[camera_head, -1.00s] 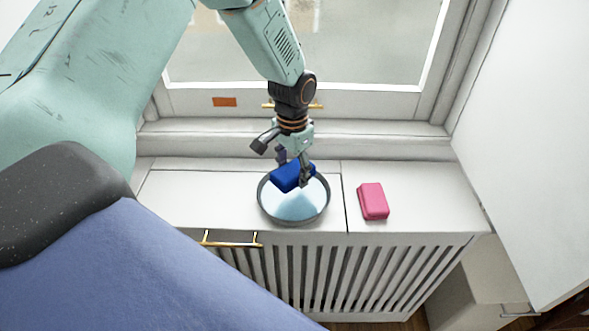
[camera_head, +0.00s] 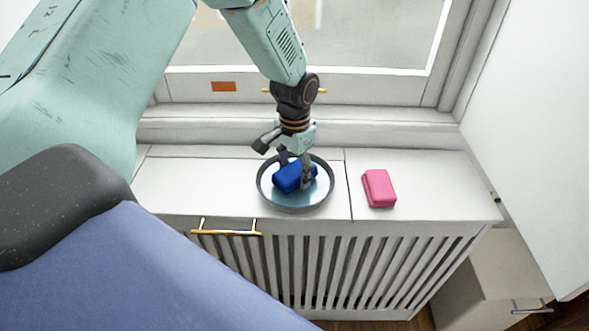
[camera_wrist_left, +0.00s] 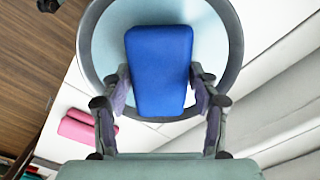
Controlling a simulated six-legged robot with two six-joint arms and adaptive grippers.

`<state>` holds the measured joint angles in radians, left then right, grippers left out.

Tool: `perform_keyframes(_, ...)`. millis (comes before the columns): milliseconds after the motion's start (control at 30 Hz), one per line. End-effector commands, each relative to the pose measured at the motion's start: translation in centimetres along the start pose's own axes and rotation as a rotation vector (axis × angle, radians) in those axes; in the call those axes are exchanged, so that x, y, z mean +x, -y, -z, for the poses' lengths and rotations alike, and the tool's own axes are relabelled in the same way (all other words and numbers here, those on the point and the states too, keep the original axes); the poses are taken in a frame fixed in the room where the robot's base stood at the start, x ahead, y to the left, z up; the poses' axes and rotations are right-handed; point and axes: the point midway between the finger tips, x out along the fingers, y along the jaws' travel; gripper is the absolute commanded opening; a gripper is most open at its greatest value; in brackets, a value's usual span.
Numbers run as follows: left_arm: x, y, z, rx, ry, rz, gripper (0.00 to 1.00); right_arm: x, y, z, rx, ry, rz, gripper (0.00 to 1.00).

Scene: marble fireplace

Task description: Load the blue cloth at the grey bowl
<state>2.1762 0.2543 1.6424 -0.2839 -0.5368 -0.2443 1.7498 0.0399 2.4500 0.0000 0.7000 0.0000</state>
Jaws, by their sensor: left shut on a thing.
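The blue cloth (camera_head: 287,177) is a folded, block-like piece inside the round grey bowl (camera_head: 262,195), which sits on the white radiator cover. My left gripper (camera_head: 295,176) reaches down from above into the bowl and is shut on the blue cloth. In the left wrist view the cloth (camera_wrist_left: 159,70) lies between the two fingers (camera_wrist_left: 160,95), with the bowl's pale blue inside and grey rim (camera_wrist_left: 86,45) around it. I cannot tell whether the cloth touches the bowl's floor. My right gripper is not in view.
A pink folded block (camera_head: 379,188) lies on the cover (camera_head: 430,185) to the right of the bowl. A window (camera_head: 330,40) stands behind. A brass handle (camera_head: 226,233) is on the cover's slatted front. A white panel (camera_head: 535,130) rises at the right.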

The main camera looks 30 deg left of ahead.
Motion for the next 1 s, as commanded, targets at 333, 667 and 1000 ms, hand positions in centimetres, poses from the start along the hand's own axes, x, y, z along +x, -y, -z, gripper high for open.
perform_keyframes(333,0.04,0.01,-0.01,0.000,0.000,0.000,0.35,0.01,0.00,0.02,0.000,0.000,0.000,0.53)
perform_keyframes(667,0.36,0.01,0.00,0.000,0.000,0.000,0.35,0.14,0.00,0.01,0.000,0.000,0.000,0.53)
perform_keyframes(1000,0.71,0.01,0.00,0.000,0.000,0.000,0.35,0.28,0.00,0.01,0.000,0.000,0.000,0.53)
